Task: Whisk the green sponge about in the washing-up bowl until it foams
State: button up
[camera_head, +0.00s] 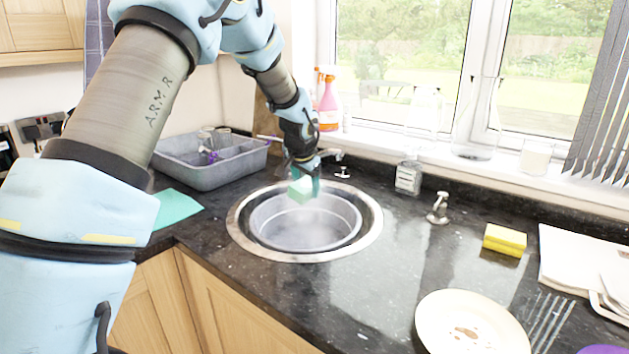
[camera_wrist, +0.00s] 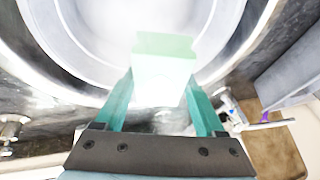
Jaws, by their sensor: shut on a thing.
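The green sponge (camera_head: 300,190) is pale green and block-shaped. My gripper (camera_head: 304,178) is shut on it and holds it above the back part of the washing-up bowl. In the wrist view the sponge (camera_wrist: 165,65) sits between the two green fingers of my gripper (camera_wrist: 160,90), over the bowl (camera_wrist: 85,20). The grey washing-up bowl (camera_head: 262,228) sits in the round metal sink (camera_head: 236,225). Its inside looks pale and hazy; I cannot tell whether that is foam, water or steam.
A grey plastic tub (camera_head: 190,175) stands behind left, with a green cloth (camera_head: 176,207) before it. A yellow sponge (camera_head: 505,239) and dirty plate (camera_head: 470,325) lie further right. Counter between is clear.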

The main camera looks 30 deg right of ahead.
jog(key=shift+f+b, duration=5.35)
jog(key=shift+f, duration=2.5)
jog(key=shift+w+a+p, duration=0.6)
jog(key=shift+w+a, duration=0.45)
jog(key=shift+a, duration=0.2)
jog(key=shift+s+d+b, duration=0.55)
jog(key=shift+s+d, duration=0.55)
jog(key=shift+d, duration=0.2)
jog(key=shift+s+d+b, duration=0.55)
jog(key=shift+s+d, duration=0.5)
jog(key=shift+d, duration=0.25)
jog(key=shift+w+a+p, duration=0.5)
jog(key=shift+w+a, duration=0.6)
jog(key=shift+a, duration=0.25)
jog(key=shift+w+a+p, duration=0.5)
jog(key=shift+w+a, duration=0.6)
jog(key=shift+a, duration=0.2)
jog(key=shift+s+d+b, duration=0.55)
jog(key=shift+s+d, duration=0.55)
jog(key=shift+d, duration=0.25)
jog(key=shift+s+d+b, duration=0.5)
jog(key=shift+s+d, duration=0.6)
jog(key=shift+d, duration=0.2)
jog(key=shift+w+a+p, duration=0.5)
jog(key=shift+w+a, duration=0.6)
jog(key=shift+a, duration=0.25)
jog(key=shift+w+a+p, duration=0.45)
jog(key=shift+w+a, duration=0.65)
jog(key=shift+a, duration=0.25)
jog(key=shift+r, duration=0.15)
